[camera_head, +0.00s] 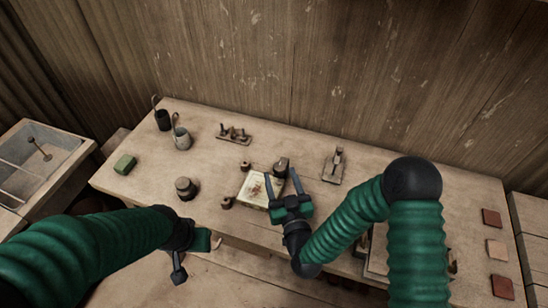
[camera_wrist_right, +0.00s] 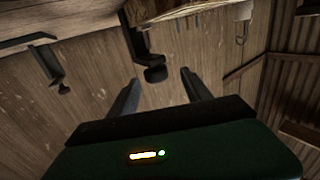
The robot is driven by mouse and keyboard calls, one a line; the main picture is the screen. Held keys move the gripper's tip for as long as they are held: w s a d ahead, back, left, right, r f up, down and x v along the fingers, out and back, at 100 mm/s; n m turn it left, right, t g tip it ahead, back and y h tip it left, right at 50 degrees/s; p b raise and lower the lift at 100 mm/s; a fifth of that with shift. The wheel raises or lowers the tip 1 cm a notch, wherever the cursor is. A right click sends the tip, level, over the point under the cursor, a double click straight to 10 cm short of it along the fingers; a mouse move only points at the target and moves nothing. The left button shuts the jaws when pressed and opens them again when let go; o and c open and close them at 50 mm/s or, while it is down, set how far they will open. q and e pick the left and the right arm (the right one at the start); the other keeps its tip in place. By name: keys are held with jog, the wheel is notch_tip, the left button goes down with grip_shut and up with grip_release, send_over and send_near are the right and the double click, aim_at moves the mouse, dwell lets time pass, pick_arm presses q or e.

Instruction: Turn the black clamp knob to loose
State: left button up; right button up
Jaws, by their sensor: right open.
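A black clamp (camera_head: 281,164) stands at the far right corner of a pale board (camera_head: 246,199) with a reddish mark. In the right wrist view, the clamp arm (camera_wrist_right: 134,43) and its black knob (camera_wrist_right: 155,74) show ahead of the fingers, with the knob near the line between them. My right gripper (camera_head: 283,178) is open and empty, its fingertips close to the clamp, one on each side in the head view. A gap to the knob shows in the wrist view. My left gripper (camera_head: 182,245) is low at the bench's front edge, its jaws unclear.
A metal tool (camera_head: 333,167) stands right of the clamp, and small dark pots (camera_head: 185,188) stand left. Several tiles (camera_head: 496,248) lie at the far right.

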aim_at(278, 163)
jog(key=x, duration=0.3)
jog(key=d+x, duration=0.1)
jog(key=x, duration=0.2)
jog(key=shift+w+d+r+p, duration=0.1)
jog(key=shift+w+d+p, duration=0.05)
jog(key=shift+w+p, duration=0.2)
jog(key=shift+w+a, duration=0.2)
jog(key=shift+a, duration=0.05)
jog(key=shift+w+a, duration=0.1)
jog(key=shift+a, duration=0.45)
jog(key=shift+c, duration=1.3)
jog(key=shift+d, duration=0.35)
jog(key=c, duration=0.4)
jog(key=shift+d, duration=0.1)
jog(key=c, duration=0.6)
pick_arm(q)
jog(key=shift+s+d+r, duration=0.15)
jog(key=shift+d+r, duration=0.25)
jog(key=shift+r, duration=0.2)
pick_arm(e)
jog(key=shift+a, duration=0.2)
pick_arm(q)
jog(key=shift+d, duration=0.1)
pick_arm(e)
jog(key=shift+d, duration=0.1)
